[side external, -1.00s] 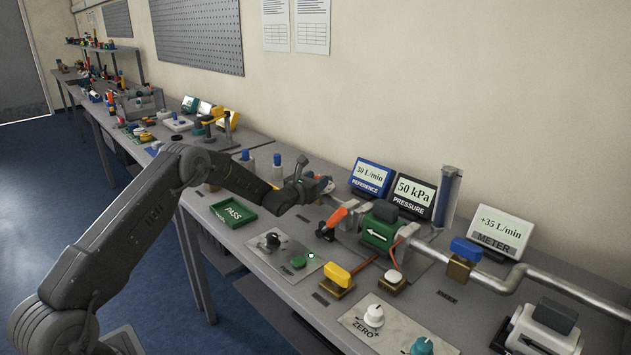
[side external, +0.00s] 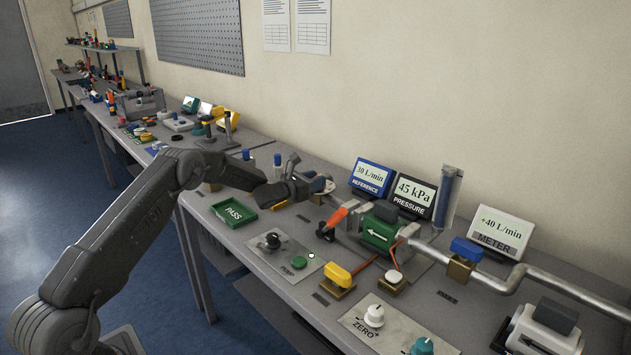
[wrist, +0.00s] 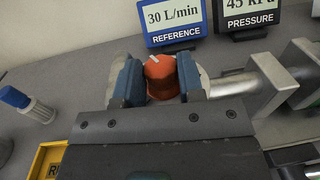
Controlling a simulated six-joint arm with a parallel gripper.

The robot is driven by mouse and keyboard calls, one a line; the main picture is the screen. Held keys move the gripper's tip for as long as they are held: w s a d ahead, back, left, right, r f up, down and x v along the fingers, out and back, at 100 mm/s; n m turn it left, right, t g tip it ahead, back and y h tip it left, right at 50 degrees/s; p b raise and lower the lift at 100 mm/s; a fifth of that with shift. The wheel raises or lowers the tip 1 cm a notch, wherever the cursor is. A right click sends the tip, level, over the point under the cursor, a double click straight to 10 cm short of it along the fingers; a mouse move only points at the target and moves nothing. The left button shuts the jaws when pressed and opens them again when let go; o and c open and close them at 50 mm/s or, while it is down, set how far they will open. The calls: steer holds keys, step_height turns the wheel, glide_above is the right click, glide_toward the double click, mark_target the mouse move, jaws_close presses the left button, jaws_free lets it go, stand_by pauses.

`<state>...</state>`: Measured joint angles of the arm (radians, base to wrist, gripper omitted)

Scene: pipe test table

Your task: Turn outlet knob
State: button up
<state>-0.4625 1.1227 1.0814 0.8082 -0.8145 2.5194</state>
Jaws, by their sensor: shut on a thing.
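The orange outlet knob (wrist: 161,77) with a pale pointer mark sits between the two blue-grey fingers of my gripper (wrist: 159,74) in the wrist view. My gripper is shut on it, with a finger against each side. The pointer mark tilts to the upper left there. In the side view my gripper (side external: 294,184) is at the left end of the pipe run and largely hides the knob. The pressure display (side external: 412,195) reads 45 kPa. The meter display (side external: 495,230) reads +40 L/min. The reference display (side external: 369,178) reads 30 L/min.
A green PASS tray (side external: 234,214) lies just left of my gripper. The green arrow block (side external: 379,232) and an orange-handled part (side external: 333,221) stand to the right. A panel with a black knob (side external: 272,240) is nearer the front edge.

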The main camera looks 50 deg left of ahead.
steer(key=m+h, duration=0.1)
steer(key=h, duration=0.1)
steer(key=m+g+h, duration=0.1)
steer(key=h, duration=0.1)
steer(key=m+h, duration=0.2)
steer(key=shift+a+g, duration=0.35)
steer(key=shift+g, duration=0.05)
steer(key=shift+w+m+h, duration=0.1)
steer(key=shift+m+h, duration=0.4)
steer(key=shift+h, duration=0.1)
steer(key=shift+m+g+h, duration=0.7)
steer(key=shift+g+h, duration=0.2)
steer(key=shift+h, duration=0.1)
steer(key=shift+r, duration=0.1)
steer(key=o, duration=0.9)
steer(key=shift+a, duration=0.1)
steer(key=v, duration=1.3)
steer(key=shift+s+a, duration=0.25)
